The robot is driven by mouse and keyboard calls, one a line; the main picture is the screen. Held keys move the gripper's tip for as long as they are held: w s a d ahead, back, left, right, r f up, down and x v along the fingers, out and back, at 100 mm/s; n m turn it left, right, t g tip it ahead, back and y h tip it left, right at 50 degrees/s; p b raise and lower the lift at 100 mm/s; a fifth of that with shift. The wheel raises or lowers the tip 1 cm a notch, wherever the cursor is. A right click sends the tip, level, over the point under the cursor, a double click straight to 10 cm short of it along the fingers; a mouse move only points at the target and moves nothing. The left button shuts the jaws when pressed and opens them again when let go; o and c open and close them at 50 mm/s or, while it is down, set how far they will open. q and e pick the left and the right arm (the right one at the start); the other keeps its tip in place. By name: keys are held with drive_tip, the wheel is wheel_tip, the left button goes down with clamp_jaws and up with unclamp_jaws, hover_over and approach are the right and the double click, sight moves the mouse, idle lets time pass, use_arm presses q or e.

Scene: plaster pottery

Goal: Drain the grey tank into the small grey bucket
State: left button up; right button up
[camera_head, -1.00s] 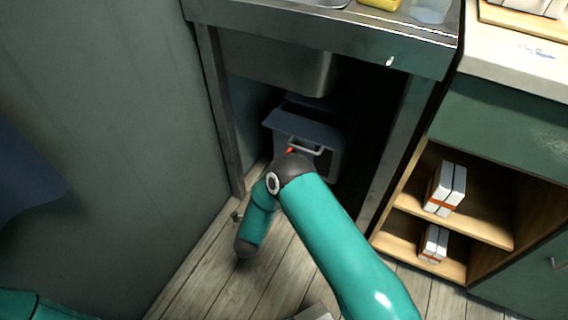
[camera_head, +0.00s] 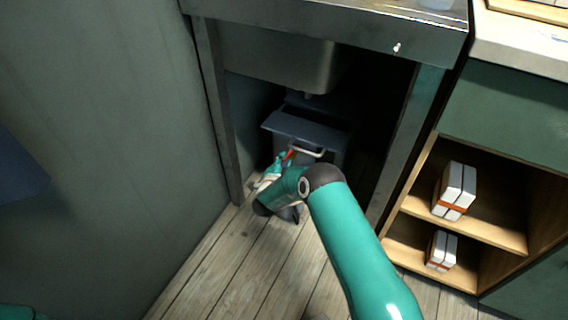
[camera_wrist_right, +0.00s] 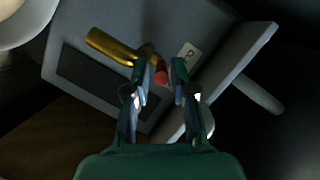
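The grey tank (camera_head: 305,128) stands under the sink, its lid jutting forward and a pale handle on its front. A red tap lever (camera_head: 290,154) shows at its front. In the wrist view the tank (camera_wrist_right: 75,35) fills the background, with a brass spout (camera_wrist_right: 108,45) and the red lever (camera_wrist_right: 160,72). My right gripper (camera_head: 281,160) is at the tank's front. In the wrist view its fingers (camera_wrist_right: 160,76) are apart, with the red lever between them and gaps visible beside it. My left gripper is out of view. I cannot make out the small grey bucket.
The sink basin (camera_head: 275,65) hangs above the tank, between metal legs (camera_head: 218,115). A wooden shelf unit (camera_head: 400,253) with white and orange boxes (camera_head: 453,190) stands right. A pale rounded shape (camera_wrist_right: 22,22) shows in the wrist view. Wooden floor (camera_head: 245,270) is open in front.

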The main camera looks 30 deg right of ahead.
drive_tip(key=shift+w+d, duration=0.1)
drive_tip(key=shift+c, duration=0.4)
clamp_jaws()
